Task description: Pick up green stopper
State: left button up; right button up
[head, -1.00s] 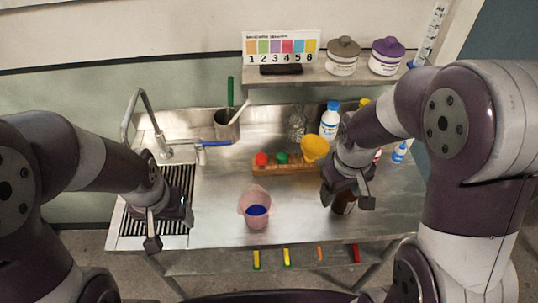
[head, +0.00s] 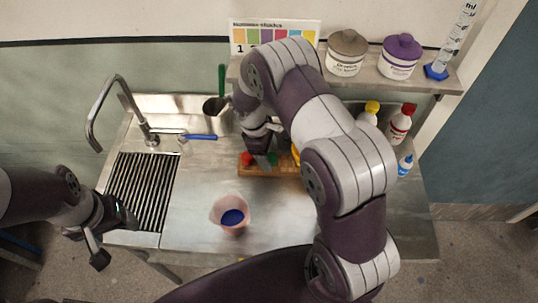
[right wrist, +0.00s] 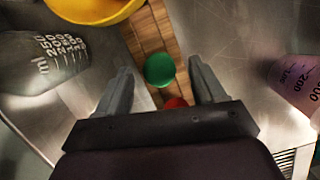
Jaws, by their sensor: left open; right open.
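The green stopper (head: 272,159) is on the wooden rack (head: 248,171), partly hidden by my right gripper (head: 264,160) in the head view. In the right wrist view, the green stopper (right wrist: 159,70) appears between the two open fingers of the right gripper (right wrist: 160,68), with gaps on both sides. The red stopper (head: 247,159) is beside it on the rack; in the right wrist view the red stopper (right wrist: 175,103) is partly covered by the gripper body. My left gripper (head: 111,238) is open and empty at the sink's left front corner.
A yellow funnel (right wrist: 90,8) and a graduated glass vessel (right wrist: 42,62) are near the rack. A pink beaker (head: 229,213) with blue contents stands in front. The faucet (head: 130,110) rises at the back left. Pots (head: 346,53) stand on the shelf (head: 300,79) above.

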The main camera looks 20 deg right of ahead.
aim_at(272, 157)
jog(key=shift+d+f, duration=0.15)
jog(key=shift+f, duration=0.25)
jog(key=shift+r, duration=0.1)
jog(key=c, duration=1.1)
jog(key=shift+c, duration=0.2)
jog(key=shift+r, duration=0.3)
jog(key=r, duration=0.1)
jog(key=r+b, duration=0.2)
jog(key=shift+s+d+r, duration=0.15)
jog(key=shift+s+r, duration=0.2)
jog(key=shift+r, duration=0.05)
jog(key=s+d+r+b, duration=0.1)
jog(key=s+d+r, duration=0.3)
jog(key=s, duration=0.6)
notch_tip(272, 157, up, 3)
jog(key=shift+d+f+b, duration=0.15)
jog(key=shift+f+b, duration=0.05)
jog(key=shift+b, duration=0.2)
jog(key=shift+r, duration=0.1)
